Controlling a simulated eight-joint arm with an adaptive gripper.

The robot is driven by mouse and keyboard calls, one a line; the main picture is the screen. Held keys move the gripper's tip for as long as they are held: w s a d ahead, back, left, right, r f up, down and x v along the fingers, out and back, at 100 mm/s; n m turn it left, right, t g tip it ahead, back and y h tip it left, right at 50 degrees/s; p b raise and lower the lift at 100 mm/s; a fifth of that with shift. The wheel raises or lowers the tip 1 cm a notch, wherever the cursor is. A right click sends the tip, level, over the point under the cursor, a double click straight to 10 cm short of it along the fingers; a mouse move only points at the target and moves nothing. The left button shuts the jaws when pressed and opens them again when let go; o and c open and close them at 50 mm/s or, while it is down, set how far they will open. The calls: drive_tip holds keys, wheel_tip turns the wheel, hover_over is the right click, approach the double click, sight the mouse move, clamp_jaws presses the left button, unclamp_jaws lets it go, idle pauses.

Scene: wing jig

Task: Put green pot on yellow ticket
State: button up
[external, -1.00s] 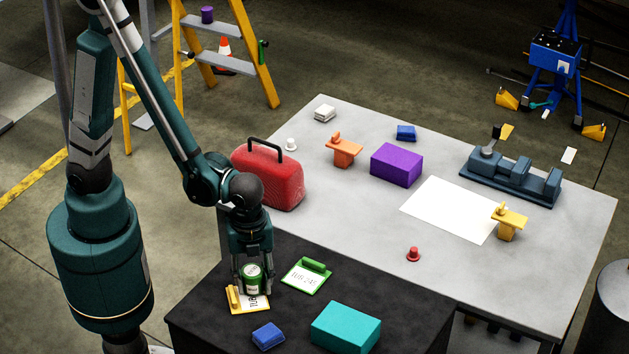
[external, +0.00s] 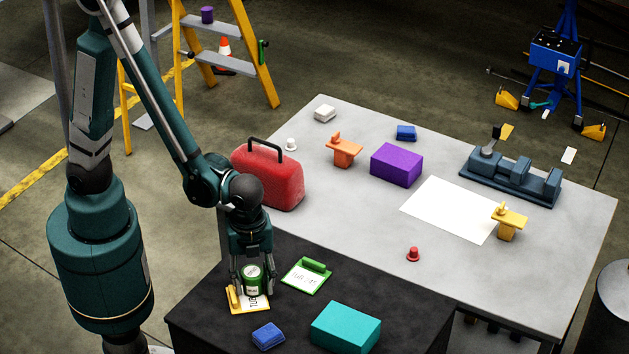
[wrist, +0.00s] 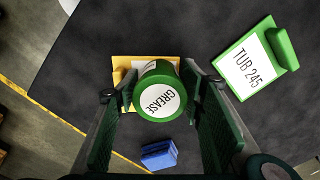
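The green pot (external: 252,280), with a white lid label reading GREASE in the wrist view (wrist: 160,98), stands upright and appears to rest on the yellow ticket (external: 258,307). The ticket lies on the black table, with its yellow edge also showing in the wrist view (wrist: 118,75); the pot covers part of it. My gripper (external: 252,286) is open around the pot, one finger on each side. In the wrist view a gap shows at the left finger; contact at the right finger is hard to tell.
A green ticket (external: 307,275) marked TUB 245 lies right of the pot. A blue block (external: 268,336) and a teal box (external: 346,328) sit in front. A red case (external: 270,178) stands behind on the grey table (external: 340,245).

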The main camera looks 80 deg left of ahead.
sight(252, 271)
drive_tip(key=shift+r, duration=0.15)
drive_tip(key=shift+r+p, duration=1)
drive_tip(key=shift+r, duration=4.95)
drive_tip(key=shift+a, duration=0.1)
drive_tip(key=shift+w+a+r+n, duration=0.3)
drive_tip(key=shift+a+r, duration=0.15)
drive_tip(key=a+r+n+t, duration=0.2)
drive_tip(key=a+r+n, duration=0.3)
drive_tip(key=a, duration=0.4)
drive_tip(key=a+r+n+t, duration=0.2)
drive_tip(key=a+r+n, duration=0.3)
drive_tip(key=a, duration=0.4)
drive_tip(key=a+r+n+t, duration=0.3)
drive_tip(key=a+r+n, duration=0.2)
drive_tip(key=a, duration=0.5)
drive_tip(key=shift+w+r+n, duration=0.25)
drive_tip(key=shift+r+n, duration=0.1)
drive_tip(key=shift+n, duration=0.85)
